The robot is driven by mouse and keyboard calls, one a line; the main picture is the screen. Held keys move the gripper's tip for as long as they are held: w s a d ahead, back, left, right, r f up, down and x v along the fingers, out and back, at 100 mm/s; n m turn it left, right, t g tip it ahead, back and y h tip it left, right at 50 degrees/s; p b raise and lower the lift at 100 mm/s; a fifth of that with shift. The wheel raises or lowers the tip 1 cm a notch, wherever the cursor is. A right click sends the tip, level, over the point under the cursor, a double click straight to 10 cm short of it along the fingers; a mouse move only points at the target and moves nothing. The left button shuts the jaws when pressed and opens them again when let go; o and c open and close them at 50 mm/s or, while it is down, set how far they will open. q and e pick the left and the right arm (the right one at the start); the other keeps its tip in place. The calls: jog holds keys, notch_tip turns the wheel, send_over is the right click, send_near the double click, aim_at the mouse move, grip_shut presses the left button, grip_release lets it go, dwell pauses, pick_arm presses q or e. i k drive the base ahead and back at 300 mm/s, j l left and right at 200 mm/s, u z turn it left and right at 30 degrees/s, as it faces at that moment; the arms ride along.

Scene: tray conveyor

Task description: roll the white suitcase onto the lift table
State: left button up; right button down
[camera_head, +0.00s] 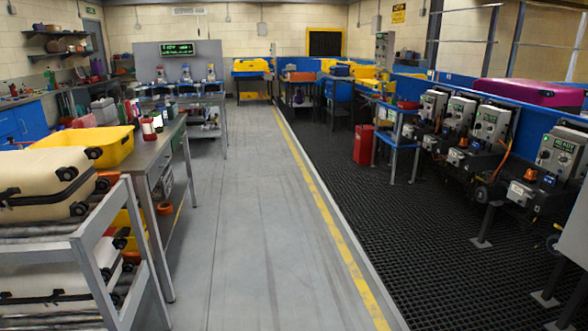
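A white, cream-coloured suitcase (42,184) with black wheels and black trim lies flat on the upper level of a grey metal rack (90,232) at the left edge. A second white suitcase (50,280) lies on the level below, partly hidden behind the rack's frame. Both are cut off by the left edge of the picture. I cannot make out which thing here is the lift table. Neither of my grippers is in view.
A steel workbench (152,150) with a yellow tray (105,143) stands beside the rack. The grey floor aisle (245,220) is clear. Right of the yellow line are black floor grating (400,200), several machines, a red bin (363,145) and a magenta suitcase (525,93) on the conveyor.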

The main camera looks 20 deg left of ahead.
aim_at(34, 288)
jog(key=i+u, duration=0.15)
jog(key=u, duration=0.2)
jog(key=i+l+u, duration=0.1)
jog(key=u, duration=0.3)
jog(key=i+l+u, duration=0.1)
jog(key=u, duration=0.25)
jog(key=i+l+u, duration=0.25)
jog(key=u, duration=0.15)
jog(key=i+l+u, duration=0.3)
jog(key=u, duration=0.15)
jog(key=i+l+u, duration=0.4)
jog(key=l, duration=0.25)
jog(key=l+u, duration=0.2)
jog(key=i+l+u, duration=0.2)
jog(key=l, duration=0.3)
jog(key=k, duration=0.1)
